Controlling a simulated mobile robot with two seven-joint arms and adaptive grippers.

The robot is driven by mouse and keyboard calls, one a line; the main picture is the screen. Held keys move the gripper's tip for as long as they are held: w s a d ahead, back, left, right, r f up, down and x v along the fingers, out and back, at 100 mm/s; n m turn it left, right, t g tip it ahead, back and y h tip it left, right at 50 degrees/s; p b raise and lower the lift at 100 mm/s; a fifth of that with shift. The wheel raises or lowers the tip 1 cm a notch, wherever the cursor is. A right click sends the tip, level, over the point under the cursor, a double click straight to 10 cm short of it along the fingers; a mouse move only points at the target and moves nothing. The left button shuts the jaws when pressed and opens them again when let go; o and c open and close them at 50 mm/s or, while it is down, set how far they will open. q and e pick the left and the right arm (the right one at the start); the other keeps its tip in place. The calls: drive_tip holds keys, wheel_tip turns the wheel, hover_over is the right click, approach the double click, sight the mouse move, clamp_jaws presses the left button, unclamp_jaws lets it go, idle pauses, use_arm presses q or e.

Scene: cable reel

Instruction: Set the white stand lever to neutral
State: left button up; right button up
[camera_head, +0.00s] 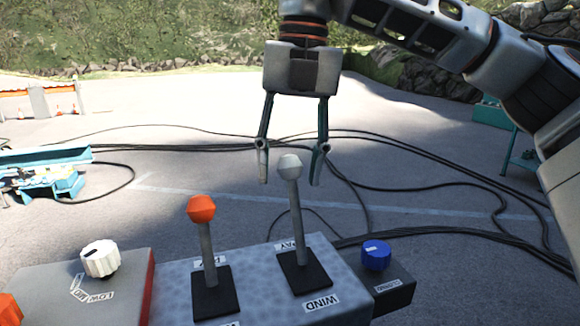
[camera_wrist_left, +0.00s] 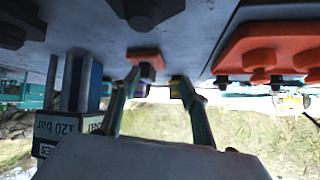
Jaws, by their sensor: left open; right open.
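The white-knobbed lever (camera_head: 296,215) stands on the grey-blue control box in the head view. It rises from a black base plate between labels reading "PAY" behind and "WIND" in front. It leans slightly left in the picture; I cannot tell its exact setting. My right gripper (camera_head: 289,178) points down over it, open, its fingers to either side of the white knob (camera_head: 289,166). Contact is not clear. My left gripper (camera_wrist_left: 158,82) is open in the left wrist view, near a small orange block (camera_wrist_left: 145,57) under a grey surface. It is not in the head view.
An orange-knobbed lever (camera_head: 201,210) stands just left of the white one. A blue knob (camera_head: 376,255) sits on a small box at right, a white dial (camera_head: 100,259) on a panel at left. Black cables (camera_head: 420,187) cross the ground behind.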

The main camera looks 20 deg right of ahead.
use_arm(q)
drive_tip(key=shift+d, duration=0.1)
use_arm(e)
drive_tip(key=shift+f, duration=0.3)
use_arm(q)
drive_tip(key=shift+w+d+r, duration=0.1)
drive_tip(key=shift+d, duration=0.05)
